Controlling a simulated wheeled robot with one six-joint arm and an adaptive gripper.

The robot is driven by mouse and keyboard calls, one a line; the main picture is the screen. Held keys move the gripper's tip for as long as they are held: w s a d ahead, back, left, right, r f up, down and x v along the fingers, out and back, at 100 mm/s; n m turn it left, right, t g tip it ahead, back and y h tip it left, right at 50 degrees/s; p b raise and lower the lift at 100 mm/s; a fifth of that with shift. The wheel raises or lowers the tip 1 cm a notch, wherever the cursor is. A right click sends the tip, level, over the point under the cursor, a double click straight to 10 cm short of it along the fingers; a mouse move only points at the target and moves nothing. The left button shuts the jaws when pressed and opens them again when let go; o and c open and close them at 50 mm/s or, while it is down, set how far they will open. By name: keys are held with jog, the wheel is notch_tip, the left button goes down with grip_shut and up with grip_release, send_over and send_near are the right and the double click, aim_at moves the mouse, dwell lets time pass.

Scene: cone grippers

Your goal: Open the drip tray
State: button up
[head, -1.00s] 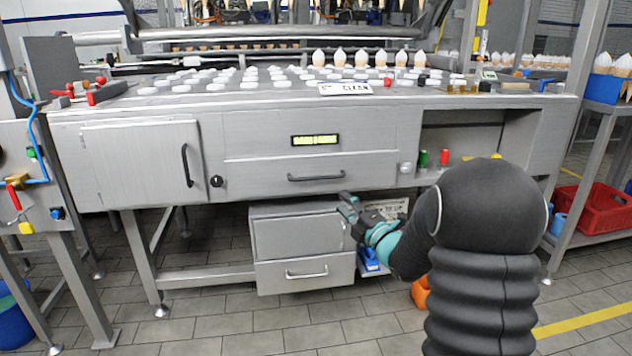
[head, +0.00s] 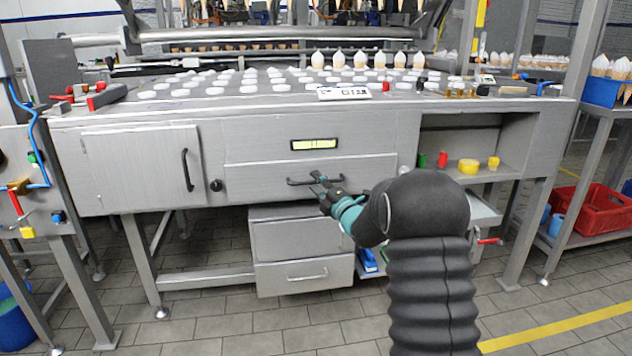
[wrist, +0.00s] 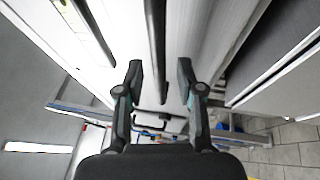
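The drip tray is most likely the wide grey drawer front (head: 250,174) in the middle of the machine; it looks flush with the body. Its dark bar handle (head: 300,182) runs level across the front. My gripper (head: 322,186) is at the right half of the handle. In the wrist view my gripper (wrist: 159,72) is open, with one finger on each side of the long dark handle bar (wrist: 156,45). Whether the fingers touch the bar I cannot tell. My arm hides part of the machine front's lower right.
A cabinet door (head: 140,165) with an upright handle is at left. A small two-part drawer unit (head: 304,245) stands underneath. Cones and white discs cover the top. An open shelf (head: 455,170) at right holds red, green and yellow items. The floor in front is free.

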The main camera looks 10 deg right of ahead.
jog(key=shift+w+a, duration=0.2)
jog(key=shift+w, duration=0.15)
grip_shut()
jog(key=shift+s+a, duration=0.1)
